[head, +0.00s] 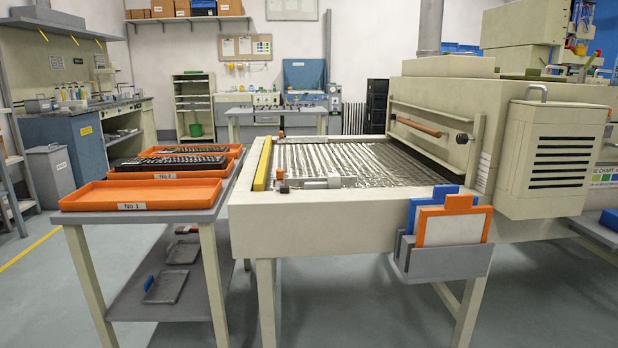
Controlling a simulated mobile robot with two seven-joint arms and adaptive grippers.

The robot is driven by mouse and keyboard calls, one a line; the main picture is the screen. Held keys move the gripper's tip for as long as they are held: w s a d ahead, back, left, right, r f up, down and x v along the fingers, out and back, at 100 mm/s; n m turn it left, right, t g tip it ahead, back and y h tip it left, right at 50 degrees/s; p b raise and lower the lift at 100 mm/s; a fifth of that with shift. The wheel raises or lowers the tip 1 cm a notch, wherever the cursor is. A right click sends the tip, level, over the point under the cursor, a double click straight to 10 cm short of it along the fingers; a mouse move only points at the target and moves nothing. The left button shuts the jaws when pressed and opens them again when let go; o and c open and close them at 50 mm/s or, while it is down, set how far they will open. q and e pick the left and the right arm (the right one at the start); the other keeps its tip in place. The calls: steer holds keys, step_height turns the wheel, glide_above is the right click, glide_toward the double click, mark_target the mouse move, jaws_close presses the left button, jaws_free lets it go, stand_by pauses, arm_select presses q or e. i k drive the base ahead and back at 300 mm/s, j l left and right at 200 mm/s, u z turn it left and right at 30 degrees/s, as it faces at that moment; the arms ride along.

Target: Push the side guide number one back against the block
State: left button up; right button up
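A grey metal guide bar (305,183) lies across the near end of the machine's shiny bed (340,158). A small light block (334,181) sits at its right end. An orange-brown knob (280,174) stands near its left end. I cannot read a number on the guide, nor tell whether it touches a block. A yellow bar (262,165) runs along the bed's left edge. A similar small orange-brown piece (282,134) stands at the far left corner of the bed. Neither of my grippers is in view.
Left of the machine is a cart with an orange tray No 1 (140,194), empty, and tray No 2 (165,174) holding black keyboards. A grey holder (442,262) with blue and orange frames hangs on the machine's front. A beige housing (553,160) stands right.

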mark_target(279, 180)
steer(key=i+j, duration=0.25)
steer(key=j, duration=0.15)
steer(key=i+j, duration=0.25)
steer(key=j, duration=0.15)
steer(key=i+j+z, duration=0.2)
steer(key=j+z, duration=0.15)
steer(key=i+j+z, duration=0.1)
steer(key=j+z, duration=0.25)
